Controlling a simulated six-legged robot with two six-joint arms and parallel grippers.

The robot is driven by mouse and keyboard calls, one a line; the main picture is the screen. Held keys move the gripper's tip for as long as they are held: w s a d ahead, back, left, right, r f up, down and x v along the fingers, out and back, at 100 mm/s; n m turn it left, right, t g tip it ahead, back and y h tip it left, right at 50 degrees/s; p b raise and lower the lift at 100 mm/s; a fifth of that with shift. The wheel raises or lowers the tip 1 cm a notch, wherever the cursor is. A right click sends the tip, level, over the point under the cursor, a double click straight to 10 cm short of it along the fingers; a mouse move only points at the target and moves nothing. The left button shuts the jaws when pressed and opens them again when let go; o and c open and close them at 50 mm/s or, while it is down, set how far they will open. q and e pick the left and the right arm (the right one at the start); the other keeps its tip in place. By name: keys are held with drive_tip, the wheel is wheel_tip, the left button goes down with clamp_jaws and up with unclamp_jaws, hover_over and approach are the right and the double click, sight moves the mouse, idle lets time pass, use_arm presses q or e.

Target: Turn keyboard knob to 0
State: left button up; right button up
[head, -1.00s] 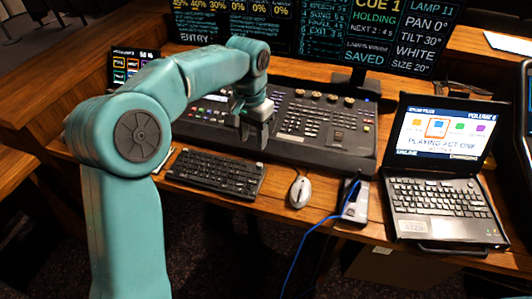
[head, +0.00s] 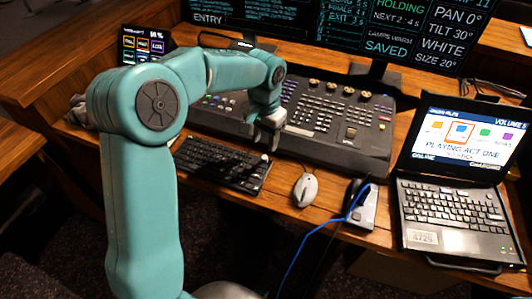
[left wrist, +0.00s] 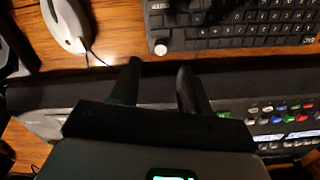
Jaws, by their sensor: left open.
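The black keyboard (head: 215,162) lies on the wooden desk in front of the mixing console. Its small white knob (left wrist: 161,48) sits at a corner of the keyboard in the left wrist view; in the head view the knob (head: 265,157) is at the keyboard's right end. My left gripper (head: 268,140) is over the console's front edge, just behind the knob. In the left wrist view the two dark fingers of my left gripper (left wrist: 160,70) are apart and empty, with the knob just beyond the gap between their tips. The knob's marking is too small to read. My right gripper is not in view.
A mouse (head: 305,189) and a dark device with a blue cable (head: 365,205) lie right of the keyboard. An open laptop (head: 455,210) stands further right. The mixing console (head: 330,150) fills the desk behind, with monitors (head: 400,30) at the back.

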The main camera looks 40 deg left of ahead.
sight(264, 157)
use_arm(q)
wheel_tip(264, 157, down, 7)
drive_tip(key=shift+a+r, duration=0.1)
clamp_jaws()
